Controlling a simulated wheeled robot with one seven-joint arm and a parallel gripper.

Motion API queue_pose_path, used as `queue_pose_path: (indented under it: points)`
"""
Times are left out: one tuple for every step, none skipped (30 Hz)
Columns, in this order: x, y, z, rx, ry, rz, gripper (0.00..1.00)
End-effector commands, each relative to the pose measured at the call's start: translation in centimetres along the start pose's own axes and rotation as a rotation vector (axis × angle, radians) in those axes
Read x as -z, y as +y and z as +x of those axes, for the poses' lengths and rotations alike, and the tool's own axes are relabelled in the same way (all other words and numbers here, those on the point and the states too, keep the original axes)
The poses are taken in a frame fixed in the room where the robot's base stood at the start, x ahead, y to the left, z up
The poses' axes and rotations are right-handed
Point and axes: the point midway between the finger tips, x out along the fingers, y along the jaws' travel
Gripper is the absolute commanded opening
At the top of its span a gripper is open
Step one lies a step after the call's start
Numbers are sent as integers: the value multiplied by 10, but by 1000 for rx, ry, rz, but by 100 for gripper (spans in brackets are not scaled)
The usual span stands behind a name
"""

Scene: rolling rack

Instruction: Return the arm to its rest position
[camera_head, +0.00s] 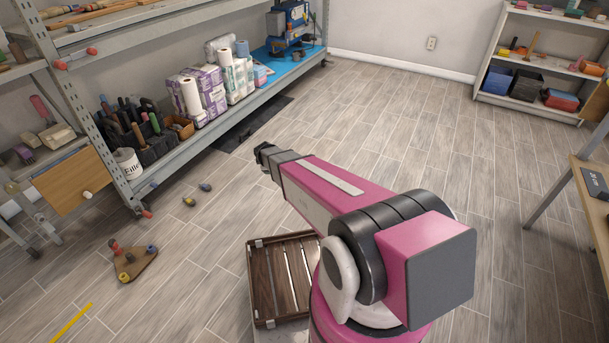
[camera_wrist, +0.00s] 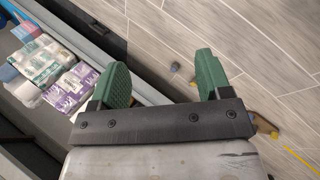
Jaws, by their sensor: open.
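In the wrist view my gripper (camera_wrist: 160,82) shows two green fingers spread wide apart on a dark mount, with nothing between them. Below and beyond the fingers lie floor planks and the edge of a grey shelf. In the head view my pink arm reaches out from the lower right toward the shelf rack, over the open floor. The far end of the arm is dark, and the fingers are hidden from this view.
A metal shelf rack (camera_head: 190,139) with paper rolls (camera_head: 191,95) and tools stands at the left. A wooden slatted crate (camera_head: 262,318) sits beside my arm's base. A wooden triangular piece (camera_head: 137,265) and small knobs (camera_head: 205,187) lie on the floor.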

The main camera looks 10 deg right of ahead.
Motion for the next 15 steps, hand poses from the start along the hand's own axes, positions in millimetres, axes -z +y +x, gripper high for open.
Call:
queue_pose_path:
  points:
    - [-34, -16, -47, 54, -32, 161, 71]
    - [-48, -22, -67, 90, -52, 263, 71]
    - [-67, -33, -92, 137, -82, 398, 71]
    - [-80, -41, -112, 172, -106, 498, 71]
    - [-92, -49, -131, 205, -130, 594, 71]
    - [-107, -61, -156, 248, -164, 718, 71]
    - [-116, -70, -174, 279, -190, 803, 71]
    - [-124, -78, -190, 308, -214, 885, 71]
    - [-133, -89, -210, 343, -248, 984, 71]
    - [-139, -96, -224, 366, -271, 1048, 71]
    - [-144, -102, -236, 387, -293, 1107, 71]
    - [-149, -110, -249, 412, -319, 1174, 71]
    - [-152, -115, -258, 428, -338, 1215, 71]
    - [-155, -118, -265, 440, -353, 1250, 71]
    - [-157, -122, -272, 454, -368, 1287, 71]
